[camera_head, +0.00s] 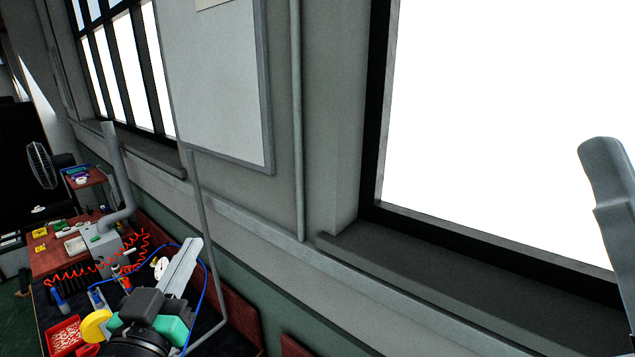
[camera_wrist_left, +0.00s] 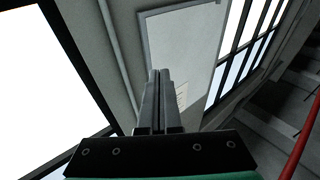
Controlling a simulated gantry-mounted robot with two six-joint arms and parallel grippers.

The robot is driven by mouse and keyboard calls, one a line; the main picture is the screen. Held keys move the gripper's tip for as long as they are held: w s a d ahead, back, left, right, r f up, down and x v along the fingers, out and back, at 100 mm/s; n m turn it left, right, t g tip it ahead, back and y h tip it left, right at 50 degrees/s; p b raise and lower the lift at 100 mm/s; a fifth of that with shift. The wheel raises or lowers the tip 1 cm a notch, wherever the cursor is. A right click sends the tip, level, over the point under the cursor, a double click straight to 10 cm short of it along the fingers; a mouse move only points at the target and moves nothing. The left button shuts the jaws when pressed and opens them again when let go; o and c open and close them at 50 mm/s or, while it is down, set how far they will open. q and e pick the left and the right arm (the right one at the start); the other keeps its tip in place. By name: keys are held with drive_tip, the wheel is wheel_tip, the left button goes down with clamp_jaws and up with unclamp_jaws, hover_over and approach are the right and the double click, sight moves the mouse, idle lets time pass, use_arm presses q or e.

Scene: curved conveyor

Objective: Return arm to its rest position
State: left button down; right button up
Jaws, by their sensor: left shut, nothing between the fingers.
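My left gripper (camera_head: 191,246) is raised at the lower left of the head view, its pale fingers together and pointing up and to the right. In the left wrist view the left gripper (camera_wrist_left: 160,74) shows two dark fingers side by side, closed, with nothing between them. It points toward the wall and touches nothing that I can see. My right gripper is not in view.
A workbench (camera_head: 48,262) with parts and a coiled red hose (camera_head: 75,285) lies at the lower left. A red tray (camera_head: 64,336) stands near it. A white board (camera_head: 215,80) and windows (camera_head: 490,130) line the wall. A grey rounded shape (camera_head: 608,185) stands at the right edge.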

use_arm(q)
drive_tip(key=s+d+r+m+t+h, duration=0.1)
drive_tip(key=s+r+t, duration=0.6)
drive_tip(key=s+r, duration=1.1)
wheel_tip(320, 180, up, 2)
drive_tip(key=shift+d+h, duration=0.3)
drive_tip(key=shift+d, duration=0.05)
